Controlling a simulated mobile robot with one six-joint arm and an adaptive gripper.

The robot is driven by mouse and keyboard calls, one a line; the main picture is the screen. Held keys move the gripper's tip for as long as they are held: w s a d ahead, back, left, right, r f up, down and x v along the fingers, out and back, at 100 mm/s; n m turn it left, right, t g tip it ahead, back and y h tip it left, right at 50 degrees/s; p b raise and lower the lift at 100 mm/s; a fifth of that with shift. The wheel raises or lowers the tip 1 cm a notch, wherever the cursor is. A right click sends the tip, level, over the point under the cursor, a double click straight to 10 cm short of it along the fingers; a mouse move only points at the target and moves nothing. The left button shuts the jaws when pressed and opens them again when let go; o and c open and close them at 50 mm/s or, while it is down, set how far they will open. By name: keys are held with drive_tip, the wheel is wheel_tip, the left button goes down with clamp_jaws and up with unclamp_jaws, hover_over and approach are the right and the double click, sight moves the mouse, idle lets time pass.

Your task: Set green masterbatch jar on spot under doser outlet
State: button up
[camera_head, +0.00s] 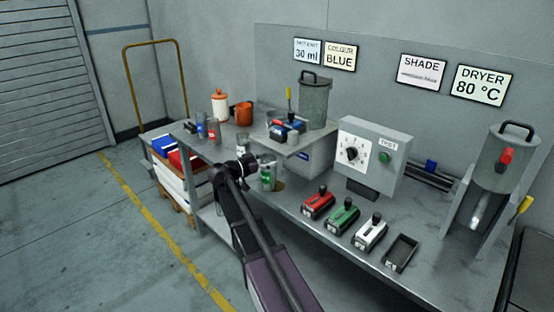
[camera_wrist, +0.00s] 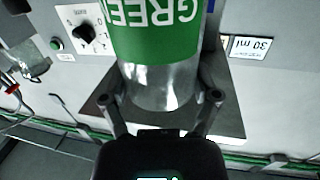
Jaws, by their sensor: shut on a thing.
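The green masterbatch jar is a clear jar with a green label, seen in the head view (camera_head: 267,179) at the front edge of the bench and large in the wrist view (camera_wrist: 160,40), its "GREEN" lettering upside down there. My gripper (camera_head: 262,164) is shut on the jar; in the wrist view its fingers (camera_wrist: 160,105) sit on either side of it. A tan round spot (camera_head: 279,187) shows on the bench just right of the jar, below a raised grey shelf (camera_head: 303,143). I cannot tell whether the jar touches the bench. The doser outlet is not clearly visible.
A grey control box (camera_head: 370,158) with a dial stands right of the jar. Other jars (camera_head: 213,128) stand at left. A grey lidded canister (camera_head: 314,103) stands above the shelf.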

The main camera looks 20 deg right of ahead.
sight(274, 159)
drive_tip(key=shift+w+d, duration=0.2)
drive_tip(key=shift+d, duration=1.05)
drive_tip(key=shift+d+f, duration=0.2)
drive_tip(key=shift+d, duration=0.1)
drive_tip(key=shift+f+b, duration=0.1)
drive_tip(key=shift+b, duration=0.2)
drive_tip(key=shift+f, duration=0.25)
drive_tip(key=o, duration=1.1)
drive_tip(key=shift+r, duration=0.1)
drive_tip(key=shift+o, duration=0.2)
drive_tip(key=shift+r, duration=0.15)
drive_tip(key=shift+a, duration=0.25)
drive_tip(key=s+a, duration=0.1)
drive_tip(key=a, duration=1)
drive_tip(key=shift+s+a+r+p, duration=0.25)
drive_tip(key=shift+s+r+p, duration=0.05)
drive_tip(key=shift+s, duration=0.1)
